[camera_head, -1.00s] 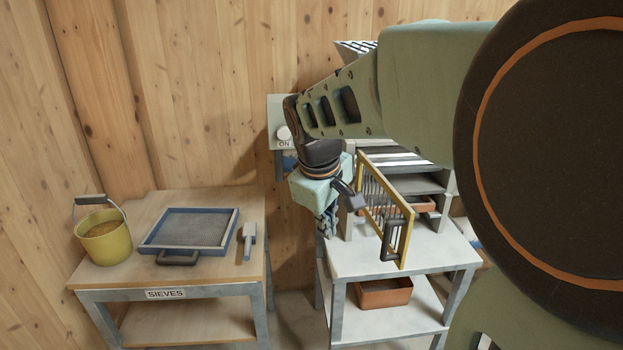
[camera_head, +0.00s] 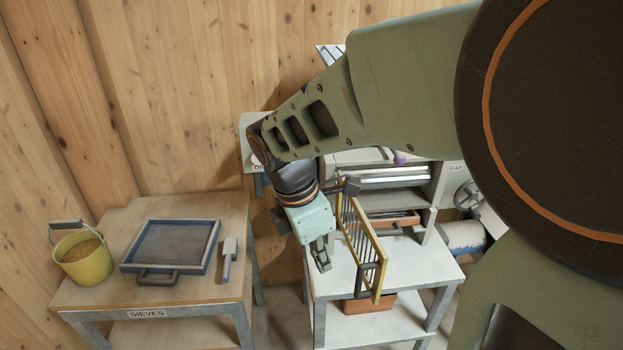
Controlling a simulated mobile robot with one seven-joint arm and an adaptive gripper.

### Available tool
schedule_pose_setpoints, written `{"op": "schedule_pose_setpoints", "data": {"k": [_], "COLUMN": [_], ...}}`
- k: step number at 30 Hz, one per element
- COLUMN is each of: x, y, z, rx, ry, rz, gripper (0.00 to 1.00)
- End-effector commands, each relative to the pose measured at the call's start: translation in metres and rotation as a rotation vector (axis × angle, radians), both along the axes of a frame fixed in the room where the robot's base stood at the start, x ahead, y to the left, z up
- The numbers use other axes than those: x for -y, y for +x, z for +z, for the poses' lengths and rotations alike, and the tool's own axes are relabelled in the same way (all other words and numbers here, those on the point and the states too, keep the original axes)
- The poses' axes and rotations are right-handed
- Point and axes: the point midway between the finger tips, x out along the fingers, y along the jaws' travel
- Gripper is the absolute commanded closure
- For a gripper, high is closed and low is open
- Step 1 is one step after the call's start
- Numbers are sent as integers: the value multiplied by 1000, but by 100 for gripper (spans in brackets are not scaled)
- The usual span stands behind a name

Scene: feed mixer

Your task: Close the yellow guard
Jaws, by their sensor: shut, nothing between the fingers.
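The yellow guard (camera_head: 378,264) is a yellow-framed panel with dark bars. It stands swung open, jutting toward me from the left front of the machine (camera_head: 380,176) above the white table. A dark handle is on its near end. My gripper (camera_head: 322,264) points down just left of the guard, on its outer side. Its fingers look closed and hold nothing. I cannot tell whether the gripper touches the guard.
An orange tray sits inside the machine (camera_head: 400,219) and another bin (camera_head: 369,304) on the lower shelf. The white tabletop's front is clear.

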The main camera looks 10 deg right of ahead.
Motion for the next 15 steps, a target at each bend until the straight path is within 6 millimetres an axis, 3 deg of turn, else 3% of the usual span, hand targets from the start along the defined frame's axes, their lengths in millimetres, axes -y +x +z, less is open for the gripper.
{"op": "schedule_pose_setpoints", "data": {"k": [15], "x": [15], "y": [4], "z": [-65], "rx": [1], "ry": [0], "rz": [-6], "gripper": [100]}}
